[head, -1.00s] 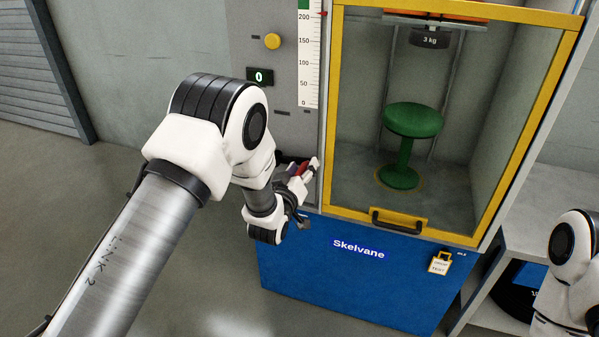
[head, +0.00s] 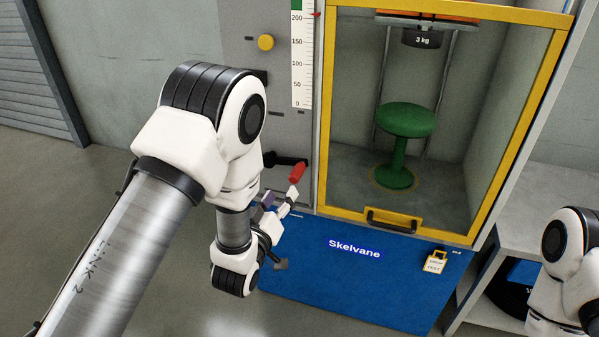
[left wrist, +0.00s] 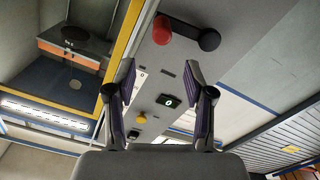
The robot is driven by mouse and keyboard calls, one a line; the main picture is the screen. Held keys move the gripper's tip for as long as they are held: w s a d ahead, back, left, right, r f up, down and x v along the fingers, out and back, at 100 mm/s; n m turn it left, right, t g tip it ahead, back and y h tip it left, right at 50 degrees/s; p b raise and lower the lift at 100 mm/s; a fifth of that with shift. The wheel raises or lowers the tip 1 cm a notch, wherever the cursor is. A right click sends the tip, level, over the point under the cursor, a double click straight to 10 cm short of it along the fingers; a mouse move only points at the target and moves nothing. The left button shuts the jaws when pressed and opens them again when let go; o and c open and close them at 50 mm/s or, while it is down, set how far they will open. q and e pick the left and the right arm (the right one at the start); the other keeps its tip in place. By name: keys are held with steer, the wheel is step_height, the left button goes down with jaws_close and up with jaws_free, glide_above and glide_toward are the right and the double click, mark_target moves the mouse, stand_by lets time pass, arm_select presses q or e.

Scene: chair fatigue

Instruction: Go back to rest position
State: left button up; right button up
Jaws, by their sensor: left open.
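My left gripper (head: 279,201) is in front of the grey control panel of the test machine, just below and beside the red-handled crank (head: 297,173). In the left wrist view my left gripper (left wrist: 159,88) has its two fingers spread apart with nothing between them. The red handle (left wrist: 162,30) on its black arm shows there beyond the fingertips, apart from them. Part of my right arm shows at the right edge of the head view, but its gripper is out of the picture.
A yellow knob (head: 266,42) sits on the panel. A blue base (head: 400,280) is below. A grey shelf (head: 560,205) stands right. Floor at left is clear.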

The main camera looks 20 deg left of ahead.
arm_select(q)
steer(key=s+a+f+g+y, duration=0.15)
steer(key=s+f+g, duration=0.35)
steer(key=s+f, duration=0.65)
steer(key=s+a+f+g+h, duration=0.1)
steer(key=s+a+f+g, duration=0.2)
steer(key=s+f+g, duration=0.75)
steer(key=s+f+m+g+p, duration=0.25)
steer(key=s+f+m, duration=0.3)
steer(key=s, duration=0.75)
step_height(320, 180, up, 12)
steer(key=n+p, duration=0.1)
steer(key=p, duration=1)
steer(key=shift+w+d+r, duration=0.15)
steer(key=shift+w+d, duration=0.25)
steer(key=shift+w, duration=0.05)
